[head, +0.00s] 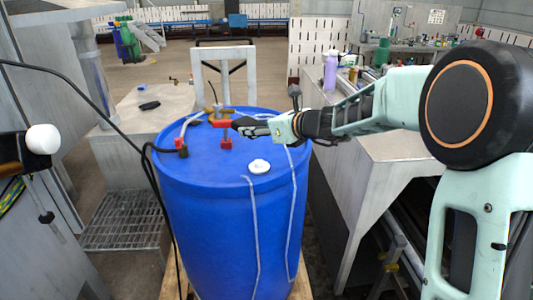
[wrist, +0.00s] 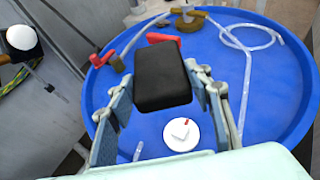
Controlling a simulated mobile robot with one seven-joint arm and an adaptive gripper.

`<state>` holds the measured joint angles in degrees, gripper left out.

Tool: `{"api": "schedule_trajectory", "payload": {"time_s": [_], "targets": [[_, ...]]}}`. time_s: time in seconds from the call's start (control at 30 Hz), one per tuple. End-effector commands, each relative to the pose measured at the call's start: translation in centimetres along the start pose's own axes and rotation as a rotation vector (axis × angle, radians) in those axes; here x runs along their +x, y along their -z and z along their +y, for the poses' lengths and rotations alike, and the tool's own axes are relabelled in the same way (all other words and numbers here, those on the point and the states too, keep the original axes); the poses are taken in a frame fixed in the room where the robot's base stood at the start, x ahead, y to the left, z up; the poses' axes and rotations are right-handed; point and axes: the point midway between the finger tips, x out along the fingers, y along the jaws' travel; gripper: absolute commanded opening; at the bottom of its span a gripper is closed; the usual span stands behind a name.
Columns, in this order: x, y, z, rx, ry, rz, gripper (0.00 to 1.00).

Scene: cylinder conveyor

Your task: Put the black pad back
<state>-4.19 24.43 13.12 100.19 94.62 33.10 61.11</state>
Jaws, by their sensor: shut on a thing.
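The black pad (wrist: 162,77) is a dark block with rounded edges. In the wrist view it sits between the two fingers of my gripper (wrist: 160,92), which is shut on it. In the head view my gripper (head: 256,128) reaches in from the right above the blue barrel (head: 215,215). The pad shows there only as a small dark shape at the fingertips, partly hidden. The pad is held over the barrel's top; the exact height is hard to tell.
On the barrel top are a red-handled valve (head: 226,124), a white cap (head: 259,166) and clear tubes. A grey block (head: 130,110) with a small black item (head: 149,105) stands to the left. A metal workbench (head: 385,140) with a purple bottle (head: 331,72) stands to the right.

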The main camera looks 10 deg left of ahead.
Motion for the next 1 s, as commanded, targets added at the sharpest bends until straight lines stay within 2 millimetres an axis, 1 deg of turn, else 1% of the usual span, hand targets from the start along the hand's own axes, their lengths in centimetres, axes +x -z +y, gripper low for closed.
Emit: {"api": "schedule_trajectory", "payload": {"time_s": [0.03,0.2,0.3,0.43,0.57,0.97,1.0], "targets": [[-1.2,0.5,-0.8,0.015,0.045,-0.001,0.3],[-4.7,1.1,-2.9,0.069,0.163,-0.001,0.3],[-6.0,1.5,-3.6,0.091,0.207,0.0,0.3],[-6.7,1.7,-4.1,0.106,0.234,0.002,0.3],[-5.5,1.9,-5.1,0.11,0.239,0.003,0.3],[1.5,2.5,-9.2,0.109,0.237,0.003,0.3],[2.3,3.2,-9.5,0.11,0.237,0.004,0.3]]}}
